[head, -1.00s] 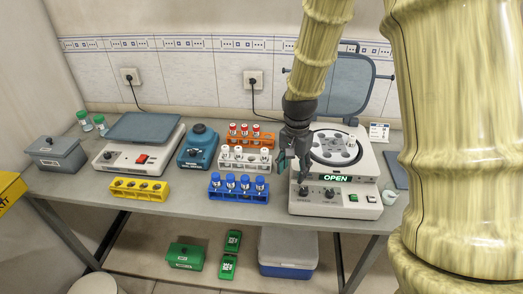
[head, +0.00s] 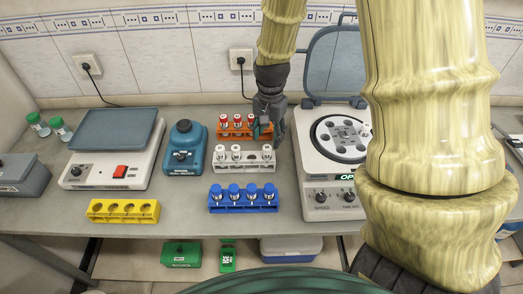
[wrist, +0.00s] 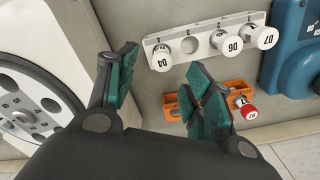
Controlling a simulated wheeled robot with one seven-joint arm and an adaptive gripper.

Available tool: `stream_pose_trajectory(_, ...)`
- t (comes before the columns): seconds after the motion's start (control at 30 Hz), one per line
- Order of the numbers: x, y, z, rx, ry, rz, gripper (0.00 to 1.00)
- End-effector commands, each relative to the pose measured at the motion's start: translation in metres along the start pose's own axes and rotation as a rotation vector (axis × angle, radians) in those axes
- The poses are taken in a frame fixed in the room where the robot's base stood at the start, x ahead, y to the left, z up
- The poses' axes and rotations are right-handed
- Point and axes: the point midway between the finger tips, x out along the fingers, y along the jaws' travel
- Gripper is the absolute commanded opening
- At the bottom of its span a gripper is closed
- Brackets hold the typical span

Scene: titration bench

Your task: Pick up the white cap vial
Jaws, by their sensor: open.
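Three white cap vials stand in the white rack (head: 242,167): one at the left end (head: 220,153), one beside it (head: 236,152), and one at the right end (head: 267,153). An empty slot lies between the last two. In the wrist view their labels read D4 (wrist: 160,60), D6 (wrist: 226,42) and D7 (wrist: 263,37). Another white cap vial (head: 365,129) stands at the centrifuge rotor, partly hidden by my arm. My gripper (head: 264,130) is open and empty near the right end of the racks. In the wrist view its fingers (wrist: 165,84) are apart, close to D4.
The orange rack (head: 238,132) with red cap vials is behind, the blue rack (head: 243,208) in front. The open centrifuge (head: 319,188) stands right. The blue device (head: 185,150), scale (head: 115,160) and empty yellow rack (head: 123,212) are left. Bare bench shows between.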

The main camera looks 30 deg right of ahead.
Motion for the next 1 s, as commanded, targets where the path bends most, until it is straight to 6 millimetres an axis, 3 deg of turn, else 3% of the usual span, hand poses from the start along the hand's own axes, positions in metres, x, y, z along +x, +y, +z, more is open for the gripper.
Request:
stream_pose_trajectory(0.33, 0.035, -0.022, -0.010, -0.005, -0.010, 0.020, 0.51)
stream_pose_trajectory(0.57, 0.043, -0.020, -0.009, -0.003, -0.010, 0.020, 0.51)
stream_pose_trajectory(1.0, 0.082, -0.025, -0.011, -0.004, -0.011, 0.022, 0.51)
